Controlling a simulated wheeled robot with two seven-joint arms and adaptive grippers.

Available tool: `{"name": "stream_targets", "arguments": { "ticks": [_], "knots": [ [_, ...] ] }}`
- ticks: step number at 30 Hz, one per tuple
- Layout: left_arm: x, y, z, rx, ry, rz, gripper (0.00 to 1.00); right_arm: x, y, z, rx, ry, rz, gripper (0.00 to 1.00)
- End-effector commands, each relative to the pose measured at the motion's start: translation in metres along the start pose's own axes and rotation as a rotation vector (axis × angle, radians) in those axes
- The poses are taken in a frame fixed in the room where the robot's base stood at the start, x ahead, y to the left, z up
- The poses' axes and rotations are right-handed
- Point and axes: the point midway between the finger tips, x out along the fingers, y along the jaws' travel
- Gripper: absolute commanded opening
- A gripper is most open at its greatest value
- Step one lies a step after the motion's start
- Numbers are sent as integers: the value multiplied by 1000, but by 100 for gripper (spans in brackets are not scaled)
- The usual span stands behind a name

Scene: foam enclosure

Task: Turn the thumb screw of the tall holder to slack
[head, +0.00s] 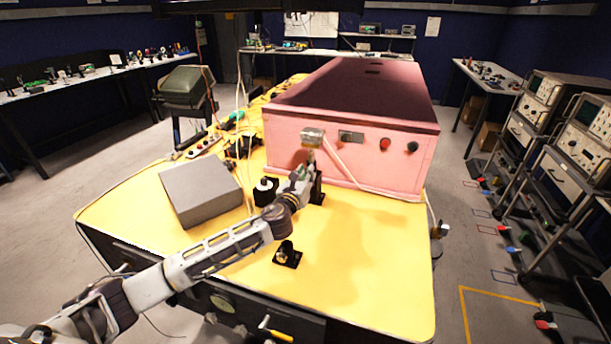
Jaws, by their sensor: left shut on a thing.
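The tall holder (319,188) stands on the yellow table, close to the front of the pink box. Its dark lower part shows just right of my left gripper. A small pale block (313,137) shows above it, and I cannot tell if it sits on the holder or on the box. My left gripper (311,163) reaches in from the lower left and is shut at the holder's upper part. The thumb screw is hidden by the fingers, too small to make out. My right gripper is not in view.
A short black holder (287,255) stands in front, and a black mount with a white top (265,190) is left of the gripper. A grey box (201,192) lies further left. The pink box (400,165) blocks the back. The yellow table's front right (380,270) is clear.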

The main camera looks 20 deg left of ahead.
Motion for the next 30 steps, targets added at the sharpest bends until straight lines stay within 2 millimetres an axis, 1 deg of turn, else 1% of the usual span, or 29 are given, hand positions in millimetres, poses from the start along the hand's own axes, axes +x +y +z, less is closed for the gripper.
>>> {"name": "stream_targets", "arguments": {
  "ticks": [8,30],
  "knots": [
    [0,0,0,-186,0,1,0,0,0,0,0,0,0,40],
    [0,1,0,-884,-1,1,0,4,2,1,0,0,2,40]
  ]
}}
